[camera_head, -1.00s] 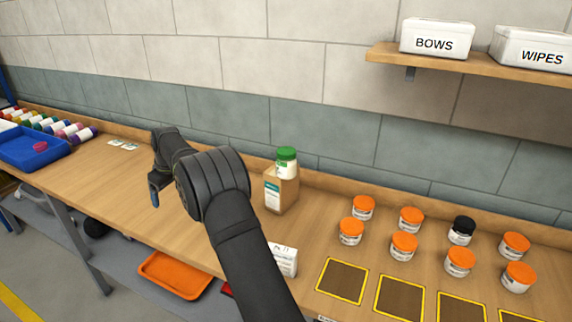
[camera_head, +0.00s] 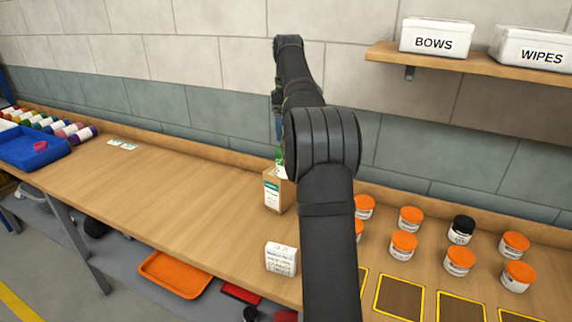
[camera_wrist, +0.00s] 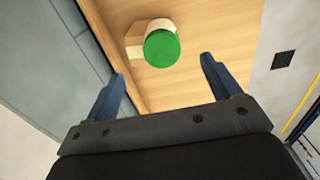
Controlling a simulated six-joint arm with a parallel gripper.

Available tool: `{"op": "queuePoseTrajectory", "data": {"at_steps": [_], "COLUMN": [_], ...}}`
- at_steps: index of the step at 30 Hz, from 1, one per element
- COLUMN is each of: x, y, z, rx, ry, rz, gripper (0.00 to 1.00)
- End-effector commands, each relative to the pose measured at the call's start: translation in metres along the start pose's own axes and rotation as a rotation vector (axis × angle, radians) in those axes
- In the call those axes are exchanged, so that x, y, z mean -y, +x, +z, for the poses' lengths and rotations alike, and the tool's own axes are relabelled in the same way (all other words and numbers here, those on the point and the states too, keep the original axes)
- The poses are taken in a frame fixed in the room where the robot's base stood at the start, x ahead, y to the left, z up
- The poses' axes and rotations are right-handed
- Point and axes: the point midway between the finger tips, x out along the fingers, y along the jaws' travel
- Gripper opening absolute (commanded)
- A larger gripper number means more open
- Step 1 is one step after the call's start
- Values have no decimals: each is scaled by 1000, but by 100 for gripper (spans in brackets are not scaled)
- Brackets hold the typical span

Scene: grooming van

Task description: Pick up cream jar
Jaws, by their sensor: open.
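A white jar with a green lid (camera_head: 280,154), which looks like the cream jar, stands on a small cardboard box (camera_head: 273,195) near the wall. My arm hides part of the jar in the head view. In the wrist view the green lid (camera_wrist: 162,48) shows from above, beyond and between my fingertips. My gripper (camera_wrist: 163,70) is open with nothing between its blue fingers. In the head view it is above the jar and apart from it, fingers pointing down.
Several orange-lidded jars (camera_head: 403,246) and one black-lidded jar (camera_head: 461,230) stand at right, behind yellow-edged squares (camera_head: 399,298). A white carton (camera_head: 281,259) stands near the front edge. A shelf (camera_head: 480,63) holds white boxes.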

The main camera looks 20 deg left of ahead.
Motion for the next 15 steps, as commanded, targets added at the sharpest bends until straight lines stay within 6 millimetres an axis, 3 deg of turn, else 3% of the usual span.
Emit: {"op": "queuePoseTrajectory", "data": {"at_steps": [9,15], "x": [1,0], "y": [64,82], "z": [0,-1], "rx": [1,0], "ry": [0,0], "rz": [-3,0], "gripper": [83,83]}}
